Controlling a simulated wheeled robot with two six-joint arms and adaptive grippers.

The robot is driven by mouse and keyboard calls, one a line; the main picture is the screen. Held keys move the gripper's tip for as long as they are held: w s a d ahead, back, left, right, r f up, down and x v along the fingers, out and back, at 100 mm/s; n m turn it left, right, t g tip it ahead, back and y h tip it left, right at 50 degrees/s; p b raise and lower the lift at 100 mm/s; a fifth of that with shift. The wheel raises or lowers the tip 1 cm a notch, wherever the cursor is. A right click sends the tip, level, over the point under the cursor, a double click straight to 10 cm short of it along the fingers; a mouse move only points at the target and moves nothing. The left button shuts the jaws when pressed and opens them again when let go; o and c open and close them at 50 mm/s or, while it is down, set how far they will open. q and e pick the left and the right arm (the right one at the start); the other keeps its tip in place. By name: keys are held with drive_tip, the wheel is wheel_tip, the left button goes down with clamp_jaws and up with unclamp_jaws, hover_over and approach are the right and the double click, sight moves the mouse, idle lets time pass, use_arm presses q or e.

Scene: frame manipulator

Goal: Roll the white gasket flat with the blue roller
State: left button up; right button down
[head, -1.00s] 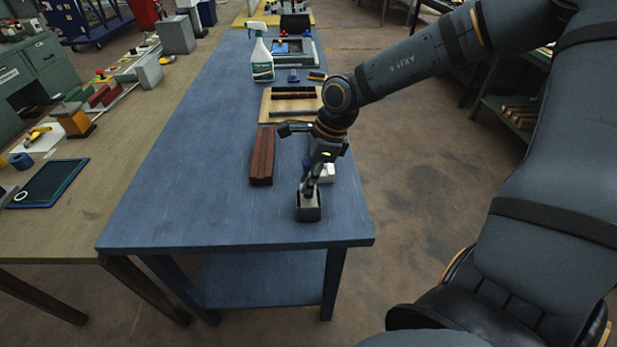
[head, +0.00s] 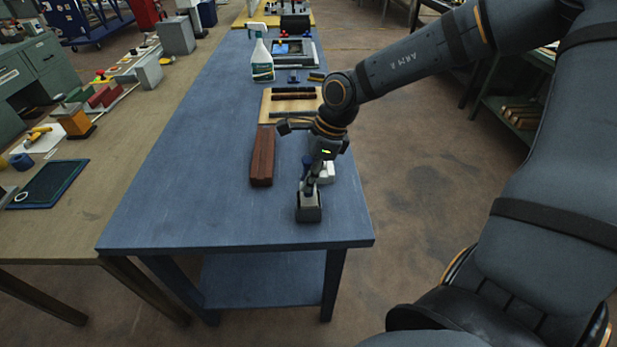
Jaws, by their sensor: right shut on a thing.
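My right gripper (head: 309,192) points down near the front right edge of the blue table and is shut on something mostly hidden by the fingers. A small patch of blue, likely part of the blue roller (head: 307,161), shows beside the fingers. A dark grey block (head: 309,213) is right under the fingertips; I cannot tell whether they touch it. I cannot make out the white gasket for certain. A framed tray (head: 308,59) lies at the far end of the table. My left gripper is out of view.
A dark red-brown bar (head: 262,157) lies left of my gripper, with a white object (head: 327,172) just behind the gripper. Farther back are a wooden board (head: 270,105) with black strips and a spray bottle (head: 262,62). The table's left part (head: 180,190) is clear.

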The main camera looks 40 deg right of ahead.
sight(307, 158)
drive_tip(key=shift+r, duration=0.3)
drive_tip(key=shift+r+p, duration=1.9)
drive_tip(key=shift+r, duration=1.05)
